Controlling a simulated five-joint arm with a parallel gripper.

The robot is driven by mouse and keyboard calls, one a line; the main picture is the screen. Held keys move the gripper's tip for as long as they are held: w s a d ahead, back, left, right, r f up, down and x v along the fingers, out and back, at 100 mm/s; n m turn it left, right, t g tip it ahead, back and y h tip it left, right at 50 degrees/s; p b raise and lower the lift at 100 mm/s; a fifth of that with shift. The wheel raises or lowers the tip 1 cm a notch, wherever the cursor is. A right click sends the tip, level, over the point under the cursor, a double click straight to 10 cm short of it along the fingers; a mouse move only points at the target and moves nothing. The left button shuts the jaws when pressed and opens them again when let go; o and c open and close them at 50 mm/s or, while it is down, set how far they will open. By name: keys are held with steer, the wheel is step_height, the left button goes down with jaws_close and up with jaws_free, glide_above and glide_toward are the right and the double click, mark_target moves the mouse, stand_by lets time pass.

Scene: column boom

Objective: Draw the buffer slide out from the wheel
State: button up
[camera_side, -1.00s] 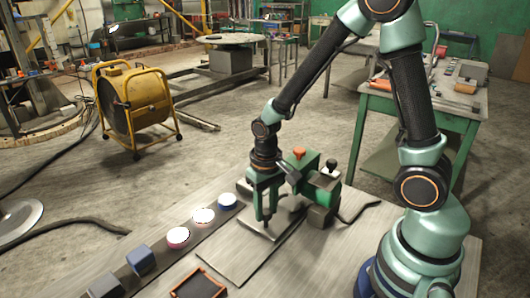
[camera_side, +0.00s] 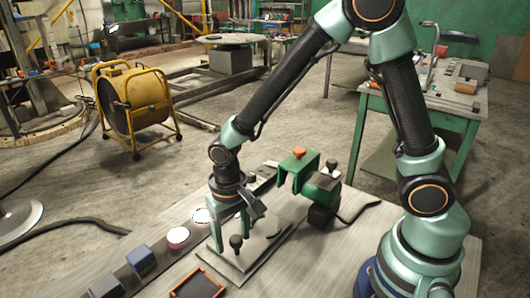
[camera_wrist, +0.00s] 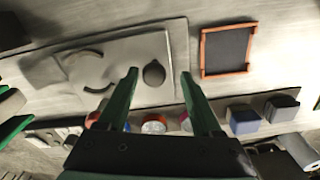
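The slide (camera_side: 262,232) is a flat grey plate with an upright black knob (camera_side: 236,242) near its front end. It lies on a larger base plate, clear of the green buffer (camera_side: 298,170) behind it to the right. My gripper (camera_side: 232,240) is down at the knob. In the wrist view the knob (camera_wrist: 153,73) shows between the fingertips of my gripper (camera_wrist: 159,75), with a gap on each side, so the fingers are open. A curved mark (camera_wrist: 92,68) shows on the slide's other end. I cannot make out the wheel clearly.
An orange-rimmed dark tray (camera_side: 199,284) lies in front of the slide. A row beside it on a dark strip holds a pink-white puck (camera_side: 178,237), a blue block (camera_side: 140,260) and a grey block (camera_side: 106,286). A black cable (camera_side: 358,211) runs from the buffer.

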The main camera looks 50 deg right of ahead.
steer(key=shift+d, duration=0.1)
step_height(320, 180, up, 12)
stand_by(0.7)
steer(key=s+d+r+n+t, duration=0.1)
steer(key=s+d+r+t, duration=0.1)
steer(key=d+r, duration=0.2)
steer(key=s+d+r+n+t, duration=0.2)
steer(key=d+r+t, duration=0.1)
steer(key=d, duration=0.5)
steer(key=shift+s+r+t, duration=0.3)
steer(key=shift+s+r, duration=0.05)
steer(key=shift+r, duration=0.05)
steer(key=shift+o, duration=0.2)
stand_by(0.9)
